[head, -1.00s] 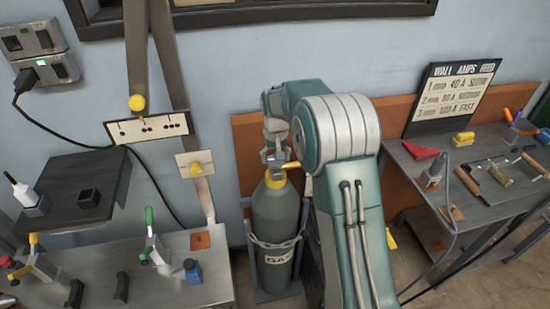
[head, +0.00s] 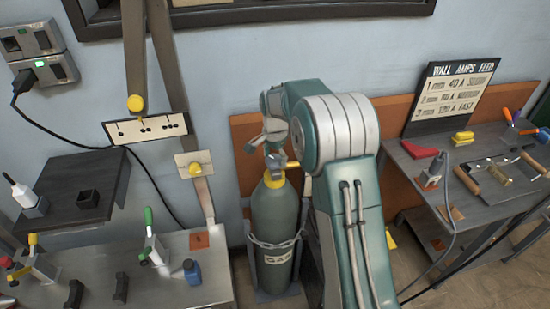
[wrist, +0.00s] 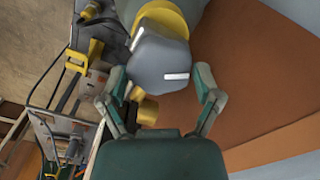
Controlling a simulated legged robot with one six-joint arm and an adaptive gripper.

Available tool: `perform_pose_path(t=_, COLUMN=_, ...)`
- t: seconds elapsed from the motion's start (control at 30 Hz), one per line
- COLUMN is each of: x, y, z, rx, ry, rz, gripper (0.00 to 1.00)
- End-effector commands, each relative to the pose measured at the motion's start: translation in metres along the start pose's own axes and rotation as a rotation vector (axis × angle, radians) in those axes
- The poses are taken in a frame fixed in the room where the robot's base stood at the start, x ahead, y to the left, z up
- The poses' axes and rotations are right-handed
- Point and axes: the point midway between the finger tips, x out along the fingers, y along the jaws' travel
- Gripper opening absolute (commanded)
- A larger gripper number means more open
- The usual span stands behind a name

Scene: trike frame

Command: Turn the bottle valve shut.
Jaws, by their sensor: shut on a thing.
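The gas bottle (head: 275,222) stands upright by the wall, grey-green with a yellow collar (head: 273,182). Its grey valve head (head: 276,161) is at the top; in the wrist view the grey head (wrist: 160,62) lies between my fingers. A yellow valve handle (wrist: 147,109) shows below the head in that view, partly hidden by it. My gripper (head: 264,143) is at the bottle's top, its fingers turned sideways. The exact contact is hard to see.
A chain (head: 273,243) holds the bottle in its stand. A bench with clamps (head: 180,245) is on the left, below a small dark shelf (head: 62,190). A tool table (head: 425,165) is on the right. An orange-brown board (head: 243,130) stands behind the bottle.

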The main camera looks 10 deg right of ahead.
Motion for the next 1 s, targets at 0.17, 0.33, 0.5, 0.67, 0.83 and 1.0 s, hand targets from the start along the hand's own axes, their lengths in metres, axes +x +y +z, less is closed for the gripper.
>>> perform_pose_path(t=0.17, x=0.0016, y=-0.0001, z=0.0025, rx=0.163, ry=-0.006, rz=0.004, gripper=0.34)
perform_pose_path(t=0.33, x=0.0017, y=-0.0004, z=0.0026, rx=0.307, ry=-0.006, rz=0.004, gripper=0.34)
perform_pose_path(t=0.5, x=0.0017, y=-0.0008, z=0.0026, rx=0.425, ry=-0.005, rz=0.004, gripper=0.34)
perform_pose_path(t=0.67, x=0.0018, y=-0.0011, z=0.0026, rx=0.503, ry=-0.005, rz=0.003, gripper=0.34)
perform_pose_path(t=0.83, x=0.0019, y=-0.0017, z=0.0024, rx=0.553, ry=-0.005, rz=0.003, gripper=0.34)
perform_pose_path(t=1.0, x=0.002, y=-0.002, z=0.0023, rx=0.575, ry=-0.005, rz=0.001, gripper=0.34)
